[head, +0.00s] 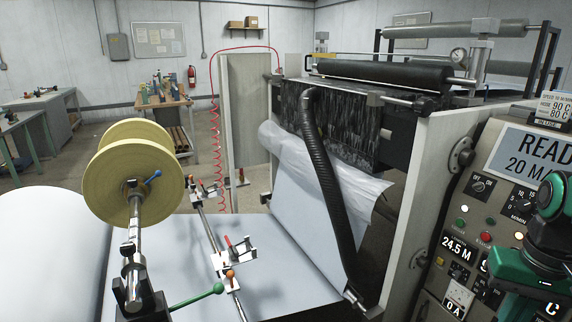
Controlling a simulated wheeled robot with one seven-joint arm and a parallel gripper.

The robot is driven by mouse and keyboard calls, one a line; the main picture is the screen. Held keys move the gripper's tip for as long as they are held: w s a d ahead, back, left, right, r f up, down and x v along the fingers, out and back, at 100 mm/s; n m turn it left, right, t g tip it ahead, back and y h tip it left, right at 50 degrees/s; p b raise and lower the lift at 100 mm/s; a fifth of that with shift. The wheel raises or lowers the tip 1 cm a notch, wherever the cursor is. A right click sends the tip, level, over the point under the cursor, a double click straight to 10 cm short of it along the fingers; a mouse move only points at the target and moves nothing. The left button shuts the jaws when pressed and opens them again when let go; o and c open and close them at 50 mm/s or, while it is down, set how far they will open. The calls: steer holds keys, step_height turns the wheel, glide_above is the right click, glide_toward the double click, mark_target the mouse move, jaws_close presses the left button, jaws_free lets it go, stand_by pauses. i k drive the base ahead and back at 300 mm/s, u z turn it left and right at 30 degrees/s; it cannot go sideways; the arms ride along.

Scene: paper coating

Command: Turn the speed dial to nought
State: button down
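The speed dial (521,202) is on the machine's control panel at the right of the head view. It is a small dark dial with numbers around it and a M/MIN label below. Its pointer is too small to read with certainty. My green and black arm shows at the right edge, just right of the dial, and covers part of the panel. The fingers of my gripper do not show.
An OFF/ON switch (478,186) is left of the dial, with several coloured lamps and a 24.5 M display (455,247) below. A READ sign (533,152) is above. The coating machine (415,215) and a yellow roll (132,172) stand to the left.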

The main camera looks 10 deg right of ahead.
mark_target(524, 206)
steer(key=z, duration=1.4)
